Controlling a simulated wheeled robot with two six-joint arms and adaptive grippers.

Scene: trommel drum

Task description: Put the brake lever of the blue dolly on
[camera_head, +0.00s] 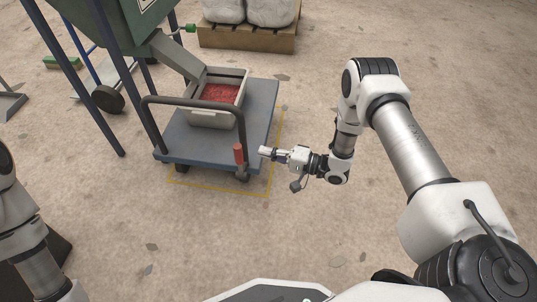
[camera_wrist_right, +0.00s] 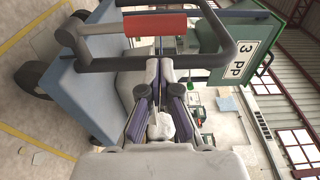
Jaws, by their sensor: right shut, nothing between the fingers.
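The blue dolly (camera_head: 262,100) stands on the floor with a dark push handle (camera_head: 195,101) at its near end. Its brake lever (camera_head: 238,155) has a red grip and stands roughly upright at the near right corner. In the right wrist view the red grip (camera_wrist_right: 150,24) lies across the top, just beyond the fingertips. My right gripper (camera_head: 265,152) is shut and empty, just right of the lever with its fingers pointing at it. Whether they touch, I cannot tell. The gripper also shows in the wrist view (camera_wrist_right: 166,62). My left gripper is out of view; only part of that arm shows.
A grey crate (camera_head: 212,121) of red granules sits on the dolly under the chute (camera_head: 177,57) of a green machine. Dark machine legs stand at the left. A yellow floor outline (camera_head: 215,194) surrounds the dolly. A pallet (camera_head: 245,36) with white sacks stands behind. Near floor is clear.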

